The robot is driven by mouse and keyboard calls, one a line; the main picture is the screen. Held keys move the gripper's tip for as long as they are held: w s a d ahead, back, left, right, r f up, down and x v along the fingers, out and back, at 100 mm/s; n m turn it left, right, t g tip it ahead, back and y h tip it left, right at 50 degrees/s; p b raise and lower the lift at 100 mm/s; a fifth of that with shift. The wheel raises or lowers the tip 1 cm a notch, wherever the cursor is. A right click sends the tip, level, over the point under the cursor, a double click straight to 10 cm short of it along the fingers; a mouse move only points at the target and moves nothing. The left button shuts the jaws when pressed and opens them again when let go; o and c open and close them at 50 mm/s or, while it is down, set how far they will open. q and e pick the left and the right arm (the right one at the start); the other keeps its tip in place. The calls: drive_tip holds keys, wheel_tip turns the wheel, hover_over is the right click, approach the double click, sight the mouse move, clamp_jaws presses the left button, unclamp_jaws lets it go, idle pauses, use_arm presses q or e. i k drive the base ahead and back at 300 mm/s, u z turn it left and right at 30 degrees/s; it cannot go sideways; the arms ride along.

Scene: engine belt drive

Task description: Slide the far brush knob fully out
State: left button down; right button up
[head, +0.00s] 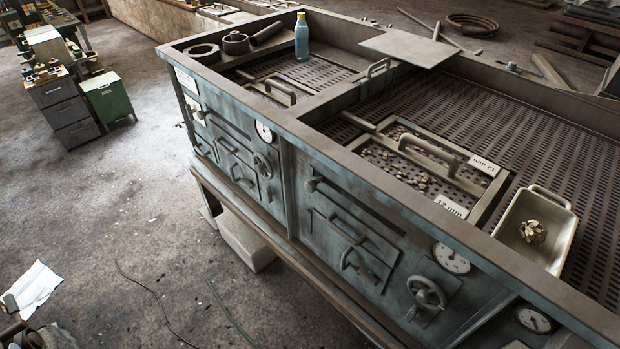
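A long blue-grey machine with two front panels fills the middle and right. On the far panel (225,150) a small round knob (198,114) sits at the left end of a dark horizontal slot; it appears to be the far brush knob. A similar knob (312,184) sits at the left end of the slot on the near panel (350,215). How far either knob stands out is hard to tell at this size.
Handwheels, gauges and bar handles stick out from the front. Screened trays, a blue bottle (301,37) and a bin (537,226) with a lump are on top. A white block (245,243) sits below; open floor lies left, with cables and a white sheet (34,289).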

sight(310, 185)
drive_tip(key=z, duration=0.05)
drive_tip(key=k, duration=0.55)
drive_tip(key=z, duration=0.55)
drive_tip(key=i, duration=1.05)
drive_tip(key=u, duration=0.35)
